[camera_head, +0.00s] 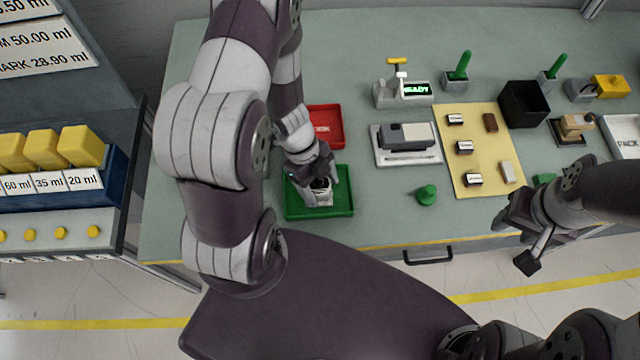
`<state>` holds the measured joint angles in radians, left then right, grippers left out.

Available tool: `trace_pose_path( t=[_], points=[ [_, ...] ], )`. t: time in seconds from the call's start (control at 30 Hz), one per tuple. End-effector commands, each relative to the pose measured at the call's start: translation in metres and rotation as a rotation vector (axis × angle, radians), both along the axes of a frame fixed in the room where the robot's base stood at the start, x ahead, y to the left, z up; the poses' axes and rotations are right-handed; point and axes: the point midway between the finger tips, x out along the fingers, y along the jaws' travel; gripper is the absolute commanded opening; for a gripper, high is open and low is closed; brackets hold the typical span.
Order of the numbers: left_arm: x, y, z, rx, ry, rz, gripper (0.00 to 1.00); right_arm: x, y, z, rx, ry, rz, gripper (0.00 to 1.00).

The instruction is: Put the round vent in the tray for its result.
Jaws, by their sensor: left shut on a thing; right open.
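My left gripper (318,187) is over the green tray (345,208) and shut on a small pale block with a dark top, which I take to be the round vent (324,198). It is inside the tray's outline; I cannot tell whether it touches the floor. My fingers partly hide it. A red tray (334,112) with a partly hidden label lies just behind the green one. My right gripper (527,238) is open and empty in front of the table's right part.
A device with a "READY" display (416,89) stands behind a grey fixture (405,158). A yellow mat (480,142) holds several small parts. A green knob (426,194), a black bin (523,104) and a white "PACK" tray (627,145) are further right.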

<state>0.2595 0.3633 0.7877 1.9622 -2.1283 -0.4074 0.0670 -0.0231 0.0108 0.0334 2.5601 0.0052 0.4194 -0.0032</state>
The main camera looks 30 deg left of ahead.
Motion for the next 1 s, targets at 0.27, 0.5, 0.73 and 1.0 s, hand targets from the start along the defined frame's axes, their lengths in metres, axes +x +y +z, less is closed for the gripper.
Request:
trace_pose_path(
  t=[0.27,0.5,0.73,1.0],
  points=[
    [0.001,0.0,-0.001,0.0,-0.001,0.0,0.32,0.0,0.0,0.0,0.0,0.0,0.0,0.46],
    [0.001,0.0,-0.003,0.001,-0.001,0.0,0.94,0.0,0.0,-0.001,0.0,0.0,0.0,0.46],
    [0.001,0.0,-0.001,0.001,-0.002,-0.001,0.94,0.0,0.0,0.0,0.0,0.0,0.0,0.46],
    [0.005,0.015,0.043,0.001,-0.004,0.002,0.94,0.0,0.0,0.02,0.0,0.0,0.0,0.46]
  ],
)
